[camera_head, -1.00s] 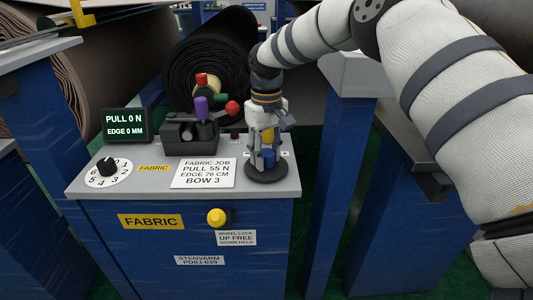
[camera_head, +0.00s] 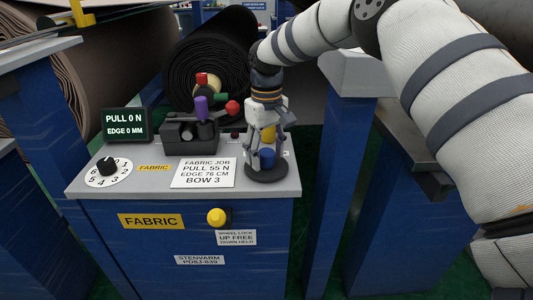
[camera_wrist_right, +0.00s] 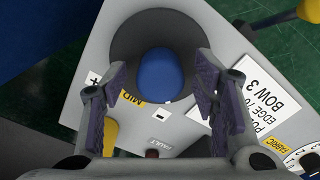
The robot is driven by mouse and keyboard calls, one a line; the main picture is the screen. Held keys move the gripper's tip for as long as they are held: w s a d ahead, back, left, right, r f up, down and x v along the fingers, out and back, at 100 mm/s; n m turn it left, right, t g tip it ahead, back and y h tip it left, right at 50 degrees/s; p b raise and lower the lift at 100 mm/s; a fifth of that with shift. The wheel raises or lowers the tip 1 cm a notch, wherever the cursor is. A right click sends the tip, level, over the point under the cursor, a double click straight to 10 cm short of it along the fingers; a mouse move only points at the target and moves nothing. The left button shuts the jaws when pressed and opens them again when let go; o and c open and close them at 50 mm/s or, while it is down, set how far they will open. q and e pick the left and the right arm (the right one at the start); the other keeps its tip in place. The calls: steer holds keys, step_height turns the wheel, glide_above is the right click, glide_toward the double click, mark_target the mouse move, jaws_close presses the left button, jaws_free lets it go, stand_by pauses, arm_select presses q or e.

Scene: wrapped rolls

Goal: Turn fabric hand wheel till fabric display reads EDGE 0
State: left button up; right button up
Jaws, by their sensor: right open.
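The fabric display (camera_head: 126,125) on the console reads PULL 0 N and EDGE 0 MM. The hand wheel (camera_head: 268,175) is a dark round disc at the console's right front, with an upright blue knob (camera_head: 267,158) on it. My right gripper (camera_head: 264,150) points down over the wheel, open. In the right wrist view the blue knob (camera_wrist_right: 160,76) stands between the two spread fingers (camera_wrist_right: 167,86), with a gap on each side. The wheel's dark disc (camera_wrist_right: 190,30) shows around it. My left gripper is not in view.
A job card (camera_head: 203,173) reads PULL 55 N, EDGE 76 CM, BOW 3. A numbered dial (camera_head: 108,170) is at left, and a block with coloured knobs (camera_head: 190,135) stands behind. A yellow knob (camera_head: 217,217) on the front is by a wheel lock label (camera_head: 236,238).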

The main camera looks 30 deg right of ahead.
mark_target(266, 151)
step_height(266, 151, up, 12)
steer(key=shift+f, duration=0.2)
